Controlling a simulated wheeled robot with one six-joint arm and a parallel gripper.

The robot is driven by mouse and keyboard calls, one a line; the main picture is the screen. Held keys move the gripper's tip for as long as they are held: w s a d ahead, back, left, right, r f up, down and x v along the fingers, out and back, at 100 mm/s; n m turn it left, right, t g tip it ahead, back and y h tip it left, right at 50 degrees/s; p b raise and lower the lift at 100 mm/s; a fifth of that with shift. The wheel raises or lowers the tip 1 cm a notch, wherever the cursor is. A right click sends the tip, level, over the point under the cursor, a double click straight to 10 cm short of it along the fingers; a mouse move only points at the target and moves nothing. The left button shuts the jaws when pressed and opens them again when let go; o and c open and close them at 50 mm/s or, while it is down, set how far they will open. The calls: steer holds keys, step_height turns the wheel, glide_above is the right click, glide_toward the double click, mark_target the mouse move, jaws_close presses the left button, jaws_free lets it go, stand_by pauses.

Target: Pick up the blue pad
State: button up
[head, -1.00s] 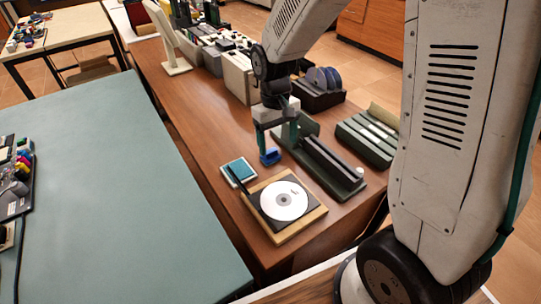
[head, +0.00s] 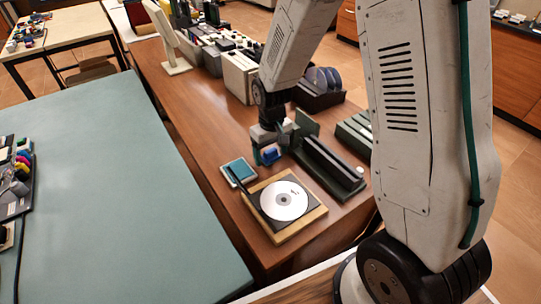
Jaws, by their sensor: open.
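A small bright blue piece (head: 270,155), which looks like the blue pad, is on the brown table, partly covered by my gripper. My gripper (head: 268,148) is open and low, right at the blue piece. Its fingers overlap the piece in this view, and I cannot tell whether they touch it. A flat teal-blue square (head: 240,171) in a pale frame lies just left of my gripper, with a dark bar across it.
A disc (head: 284,200) lies on a dark plate on a wooden base (head: 298,226) in front. A long dark green holder (head: 330,170) stands close on the right. A grey box (head: 239,78) and several other items stand behind. Bare brown table (head: 195,120) is free on the left.

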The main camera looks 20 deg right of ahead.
steer(key=c, duration=1.2)
steer(key=shift+o, duration=0.2)
steer(key=shift+r, duration=0.15)
